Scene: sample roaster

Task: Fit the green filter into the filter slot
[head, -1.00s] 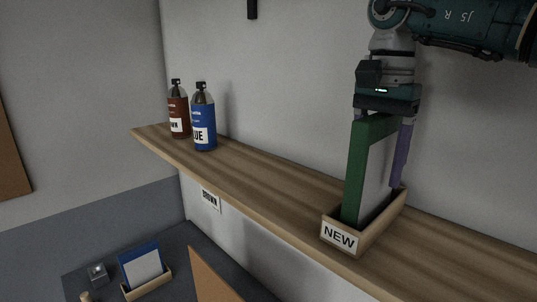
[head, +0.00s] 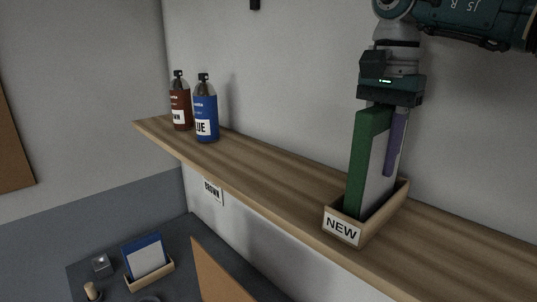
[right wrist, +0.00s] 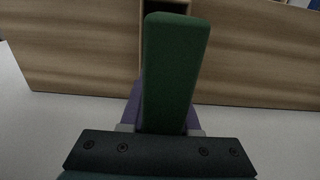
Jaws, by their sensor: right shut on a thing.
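The green filter (head: 367,160), a green frame with a pale grey face, stands upright in a small wooden box (head: 376,222) labelled NEW on the shelf. Its lower end is hidden by the box's front wall. My right gripper (head: 385,150) reaches down from above and is shut on the green filter, with a purple finger along its side. In the right wrist view the green filter (right wrist: 174,70) sits between the purple fingers, its far end over the box opening. The filter slot cannot be made out. My left gripper is not in view.
The wooden shelf (head: 270,185) runs along the wall. A brown bottle (head: 180,105) and a blue bottle (head: 205,115) stand at its left end. Below, a dark bench holds a wooden box (head: 152,272) with a blue-framed filter (head: 145,255). The shelf between bottles and NEW box is clear.

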